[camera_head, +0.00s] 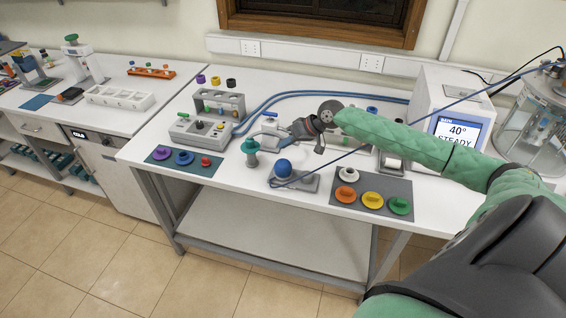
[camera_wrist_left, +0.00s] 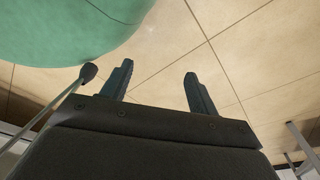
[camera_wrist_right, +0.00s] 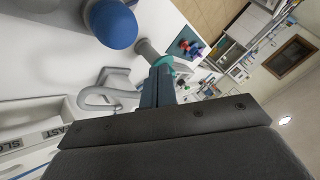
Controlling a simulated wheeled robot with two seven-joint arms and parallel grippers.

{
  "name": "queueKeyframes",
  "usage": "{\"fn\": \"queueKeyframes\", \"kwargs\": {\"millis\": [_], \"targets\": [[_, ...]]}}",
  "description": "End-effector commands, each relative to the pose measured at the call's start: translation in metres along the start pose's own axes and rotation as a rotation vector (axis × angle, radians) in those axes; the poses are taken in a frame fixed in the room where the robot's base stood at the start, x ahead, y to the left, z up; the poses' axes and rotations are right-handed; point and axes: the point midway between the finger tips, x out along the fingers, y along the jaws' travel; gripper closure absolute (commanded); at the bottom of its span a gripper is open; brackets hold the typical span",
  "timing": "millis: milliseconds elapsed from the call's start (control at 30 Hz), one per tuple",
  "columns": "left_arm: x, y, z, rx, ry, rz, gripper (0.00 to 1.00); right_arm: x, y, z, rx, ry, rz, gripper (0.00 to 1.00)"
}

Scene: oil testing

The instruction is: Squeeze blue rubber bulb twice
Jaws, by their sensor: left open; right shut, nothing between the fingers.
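The blue rubber bulb (camera_head: 283,168) sits on a small grey base (camera_head: 303,183) near the front edge of the bench, with a blue tube running from it. In the right wrist view the bulb (camera_wrist_right: 112,24) is at the upper left, apart from the fingers. My right gripper (camera_head: 316,146) is shut and empty, a little above and to the right of the bulb. In the right wrist view its fingers (camera_wrist_right: 160,72) are together. My left gripper (camera_wrist_left: 158,75) is open and empty over the tiled floor; it does not show in the head view.
A teal-topped bottle (camera_head: 251,155) stands left of the bulb. A grey mat (camera_head: 350,199) with coloured caps lies to the right, and a teal mat (camera_head: 205,171) with caps to the left. A heater with a display (camera_head: 457,130) stands behind my right arm.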

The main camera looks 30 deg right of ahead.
Motion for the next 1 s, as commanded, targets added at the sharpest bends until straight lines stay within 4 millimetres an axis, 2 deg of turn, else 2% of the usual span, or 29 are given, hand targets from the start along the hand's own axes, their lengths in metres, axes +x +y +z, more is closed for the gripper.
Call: {"fn": "queueKeyframes", "kwargs": {"millis": [233, 400, 567, 867, 1000], "targets": [[0.0, 0.0, -0.001, 0.0, 0.001, 0.0, 0.4, -0.001, -0.001, -0.002, -0.002, 0.002, 0.0, 1.0], [-0.002, -0.001, -0.008, 0.0, 0.003, 0.0, 0.4, -0.013, -0.005, -0.019, -0.017, 0.018, 0.006, 1.0], [0.007, 0.0, 0.028, 0.0, -0.05, 0.001, 0.4, -0.022, -0.009, -0.031, 0.0, 0.018, 0.003, 1.0], [0.015, 0.002, 0.071, 0.0, -0.085, 0.002, 0.4, -0.027, -0.013, -0.032, 0.335, -0.008, -0.013, 1.0], [0.018, 0.002, 0.088, 0.0, -0.093, 0.003, 0.4, -0.027, -0.013, -0.029, 0.54, -0.025, -0.017, 1.0]]}}
